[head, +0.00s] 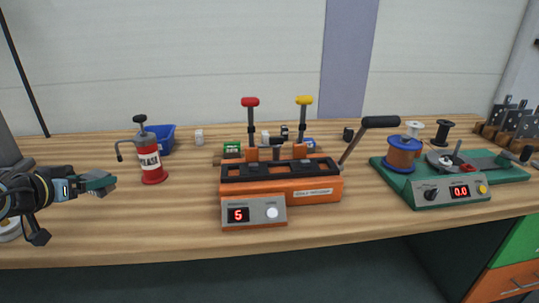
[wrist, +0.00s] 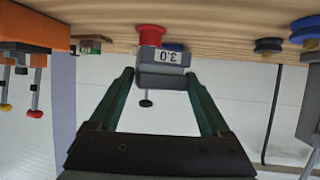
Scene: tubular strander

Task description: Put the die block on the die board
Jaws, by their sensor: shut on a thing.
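My gripper (head: 98,184) is at the left of the head view, above the bench front and left of the red can. In the wrist view, which is upside down, my gripper (wrist: 160,73) is shut on a grey die block (wrist: 162,57) labelled 3.0, held between the fingertips. A low board with a green label (head: 232,147) and a blue part stands behind the orange machine, mostly hidden. I cannot tell for sure that it is the die board.
An orange machine (head: 255,213) with red and yellow levers stands mid-bench. A red can (head: 152,165) with a pump top and a blue bin (head: 160,138) are between it and my gripper. A green winder (head: 450,195) stands at right. The front-left bench is clear.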

